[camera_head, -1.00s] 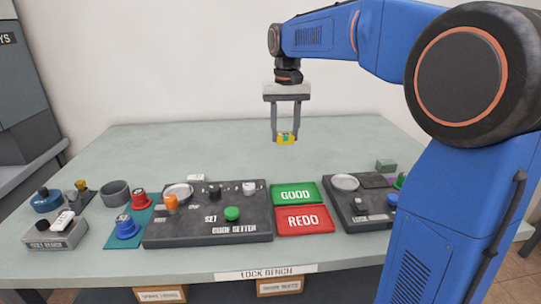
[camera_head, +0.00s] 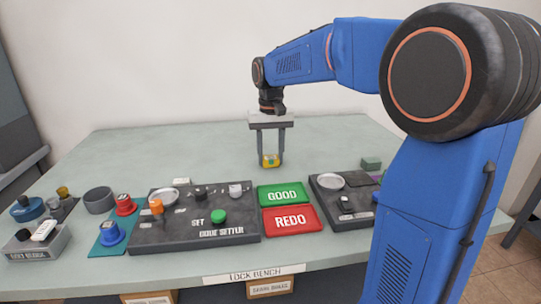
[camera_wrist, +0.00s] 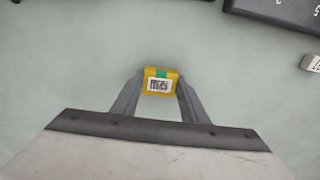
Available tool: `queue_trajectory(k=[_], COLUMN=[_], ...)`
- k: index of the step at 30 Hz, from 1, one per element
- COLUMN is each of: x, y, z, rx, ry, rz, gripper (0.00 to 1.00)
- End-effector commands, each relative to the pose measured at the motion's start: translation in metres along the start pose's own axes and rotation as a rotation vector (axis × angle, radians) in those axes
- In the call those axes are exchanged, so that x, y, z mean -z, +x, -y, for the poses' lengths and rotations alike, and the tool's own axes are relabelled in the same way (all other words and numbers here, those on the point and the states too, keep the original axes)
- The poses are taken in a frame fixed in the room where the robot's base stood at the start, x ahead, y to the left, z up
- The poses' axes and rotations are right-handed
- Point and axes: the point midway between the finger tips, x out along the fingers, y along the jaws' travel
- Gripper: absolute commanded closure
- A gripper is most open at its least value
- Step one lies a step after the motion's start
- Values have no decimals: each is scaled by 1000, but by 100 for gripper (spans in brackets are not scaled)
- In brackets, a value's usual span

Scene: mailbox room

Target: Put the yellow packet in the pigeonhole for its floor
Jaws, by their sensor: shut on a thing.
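My gripper (camera_head: 270,158) points down and is shut on the yellow packet (camera_head: 270,162), above the bench behind the green tray. In the wrist view the packet (camera_wrist: 160,82) sits between the two fingertips. It has a green patch and a white label with dark marks, too small to read. No pigeonholes can be made out in either view; a grey cabinet (camera_head: 14,110) is cut off at the left edge of the head view.
The lock bench (camera_head: 330,135) has clear room at the back. In front stand a green GOOD tray (camera_head: 283,204), a red REDO tray (camera_head: 312,224), a dark code setter panel (camera_head: 170,235), a blue mat (camera_head: 98,247) and a grey bowl (camera_head: 99,200). A second panel (camera_head: 330,205) is at right.

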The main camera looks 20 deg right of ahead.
Motion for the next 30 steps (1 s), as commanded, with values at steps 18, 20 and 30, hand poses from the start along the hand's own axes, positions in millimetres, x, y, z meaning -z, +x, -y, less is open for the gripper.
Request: queue_trajectory(k=[18, 20, 30], x=[0, 1, 1], y=[-9, -18, -82], z=[0, 0, 0], rx=[0, 0, 1], ry=[0, 0, 0], rz=[0, -2, -3], gripper=[41, 41, 41])
